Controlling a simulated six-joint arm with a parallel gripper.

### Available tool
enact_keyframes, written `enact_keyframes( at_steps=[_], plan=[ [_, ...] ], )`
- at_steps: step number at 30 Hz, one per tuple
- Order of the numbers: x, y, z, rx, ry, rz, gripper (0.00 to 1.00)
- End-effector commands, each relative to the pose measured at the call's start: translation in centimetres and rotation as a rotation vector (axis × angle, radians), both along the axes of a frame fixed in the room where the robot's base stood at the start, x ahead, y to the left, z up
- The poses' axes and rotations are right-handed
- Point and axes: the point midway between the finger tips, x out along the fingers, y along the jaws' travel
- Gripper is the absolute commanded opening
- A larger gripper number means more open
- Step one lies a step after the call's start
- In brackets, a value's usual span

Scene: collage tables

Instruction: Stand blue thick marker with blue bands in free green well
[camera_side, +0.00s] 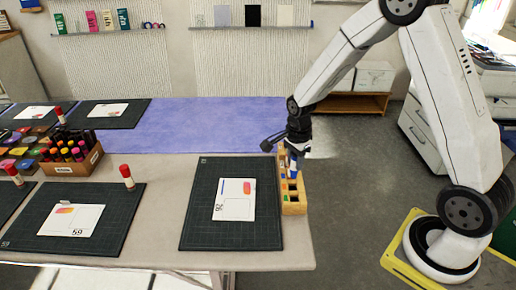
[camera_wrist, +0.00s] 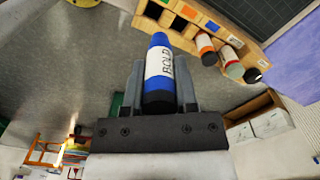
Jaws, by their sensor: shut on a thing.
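My gripper (camera_side: 295,148) is shut on the blue thick marker (camera_wrist: 159,70), which has a white label reading BOLD, a blue end and a dark end between the fingers. In the wrist view my gripper (camera_wrist: 160,98) grips its dark end. The side view shows the marker (camera_side: 293,160) above the wooden well block (camera_side: 296,208), on the table's right edge. Whether it touches the block cannot be told. The block also shows in the wrist view (camera_wrist: 249,50), with dark empty wells, colour tabs and several standing markers, one orange (camera_wrist: 205,43).
A dark cutting mat (camera_side: 200,225) with a white card (camera_side: 235,200) lies left of the block. A box of markers (camera_side: 70,168) and a standing red-capped marker (camera_side: 127,177) are farther left. A purple sheet (camera_side: 205,122) covers the back. Floor lies right of the table.

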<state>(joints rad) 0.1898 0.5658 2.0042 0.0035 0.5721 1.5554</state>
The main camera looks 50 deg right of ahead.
Motion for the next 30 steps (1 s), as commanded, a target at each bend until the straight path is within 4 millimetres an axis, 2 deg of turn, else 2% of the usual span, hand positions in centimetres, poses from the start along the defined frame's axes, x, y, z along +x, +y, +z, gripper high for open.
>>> enact_keyframes(
  at_steps=[6,17,30],
  plan=[
    [-1.1,-0.3,0.2,0.0,-0.001,-0.017,0.0],
    [-1.2,-0.3,-0.2,0.0,0.0,-0.017,0.0],
    [-1.2,-0.3,-3.2,0.001,0.003,-0.017,0.0]
  ],
)
